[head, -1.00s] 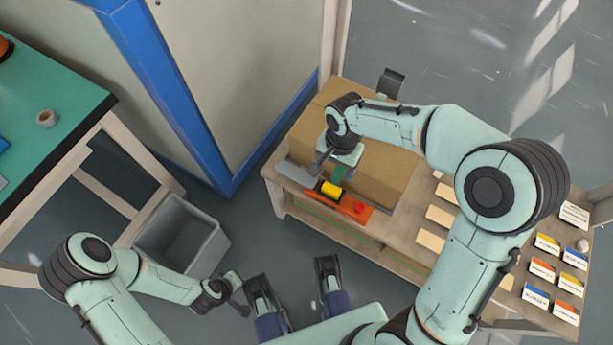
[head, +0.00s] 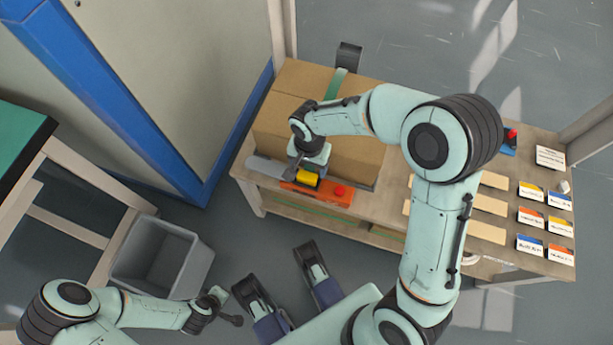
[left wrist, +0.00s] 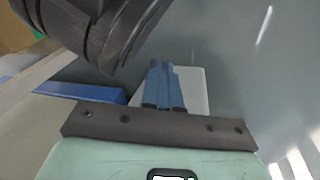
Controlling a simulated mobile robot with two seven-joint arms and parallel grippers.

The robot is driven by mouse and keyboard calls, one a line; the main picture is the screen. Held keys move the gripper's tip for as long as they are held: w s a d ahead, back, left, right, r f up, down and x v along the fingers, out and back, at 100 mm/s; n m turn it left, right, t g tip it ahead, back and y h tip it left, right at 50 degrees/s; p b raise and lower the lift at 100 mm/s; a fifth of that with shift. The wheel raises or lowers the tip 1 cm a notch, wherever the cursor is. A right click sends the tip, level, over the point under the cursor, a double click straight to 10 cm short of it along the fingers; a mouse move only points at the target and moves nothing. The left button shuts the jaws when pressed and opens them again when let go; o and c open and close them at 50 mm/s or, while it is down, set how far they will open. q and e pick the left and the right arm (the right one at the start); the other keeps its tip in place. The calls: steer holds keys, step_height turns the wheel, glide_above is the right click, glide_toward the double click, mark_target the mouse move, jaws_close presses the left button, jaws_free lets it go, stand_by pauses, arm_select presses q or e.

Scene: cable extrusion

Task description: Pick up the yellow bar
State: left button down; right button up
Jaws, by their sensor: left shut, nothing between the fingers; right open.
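The yellow bar (head: 307,180) is a short yellow block with dark ends on an orange base (head: 322,194) with a red button, on the wooden table, in the head view. My right gripper (head: 297,171) is open, pointing down just behind and left of the yellow bar. My right wrist partly hides the bar, and I cannot tell if the fingers touch it. My left gripper (head: 229,310) is low at the front left, far from the bar. In the left wrist view its blue fingers (left wrist: 164,86) are shut with nothing between them.
A large cardboard box (head: 345,153) stands behind the orange base on the wooden table (head: 505,253). A grey bin (head: 162,258) stands on the floor at the left. Labelled cards (head: 530,217) and pale plates (head: 480,205) lie to the right.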

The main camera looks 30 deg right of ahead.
step_height(320, 180, down, 2)
steer(key=shift+f+b, duration=0.25)
steer(key=shift+b, duration=0.05)
arm_select(q)
steer(key=shift+s+a+f+g, duration=0.1)
steer(key=shift+s+f+g, duration=0.2)
steer(key=shift+s+f, duration=0.5)
arm_select(e)
steer(key=shift+r, duration=0.1)
steer(key=c, duration=0.8)
steer(key=shift+c, duration=0.2)
